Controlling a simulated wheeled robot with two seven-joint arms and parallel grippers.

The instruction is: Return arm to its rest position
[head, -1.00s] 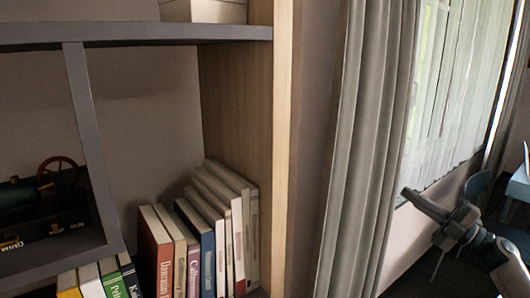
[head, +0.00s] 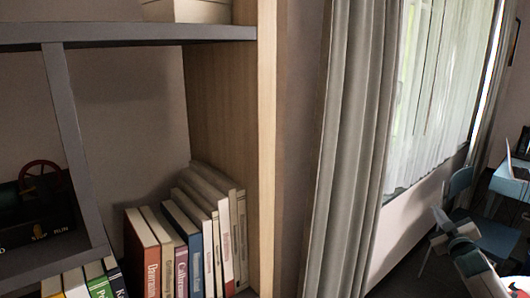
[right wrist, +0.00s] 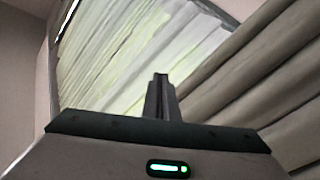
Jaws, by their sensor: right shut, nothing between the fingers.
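My right gripper (head: 440,214) is at the lower right of the head view, in front of the window wall and well to the right of the shelf. In the right wrist view my right gripper (right wrist: 161,80) has its fingers pressed together with nothing between them. Behind it there show the window with its sheer curtain and the grey drape. My left gripper is not in the head view.
A bookshelf (head: 267,150) with several books (head: 190,255) fills the left. A grey curtain (head: 350,150) hangs beside the window (head: 440,90). A blue chair (head: 495,238) and a table with a laptop (head: 515,172) stand at the far right.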

